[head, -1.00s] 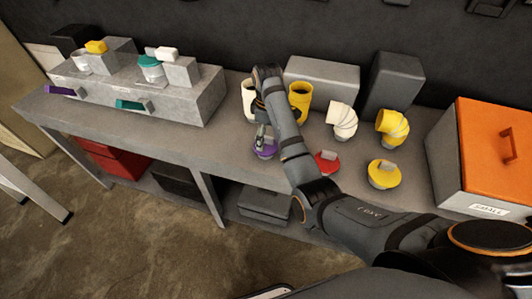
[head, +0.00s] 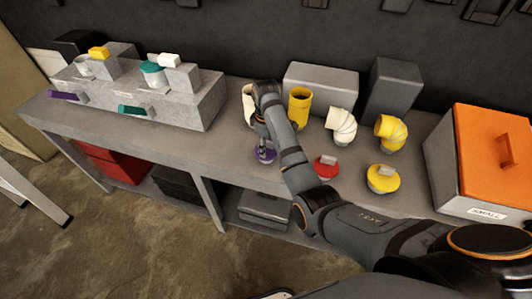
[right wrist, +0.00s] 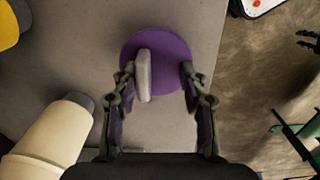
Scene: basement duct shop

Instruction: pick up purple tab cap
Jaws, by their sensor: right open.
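The purple tab cap (head: 265,155) stands on the bench near its front edge. In the right wrist view the purple tab cap (right wrist: 172,60) is a round purple disc with a grey upright tab (right wrist: 143,75). My right gripper (head: 264,142) is directly above the cap. In the right wrist view the open fingers (right wrist: 157,75) reach over the disc, with the tab between them, close to the left finger. I cannot tell whether the fingers touch the cap. The left gripper is not in view.
A cream pipe piece (right wrist: 45,140) lies close to the gripper's left in the wrist view. On the bench are a red cap (head: 326,167), a yellow cap (head: 383,179), yellow pipe (head: 299,108), a cream elbow (head: 341,125) and an orange-lidded box (head: 490,150). The bench left of the cap is clear.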

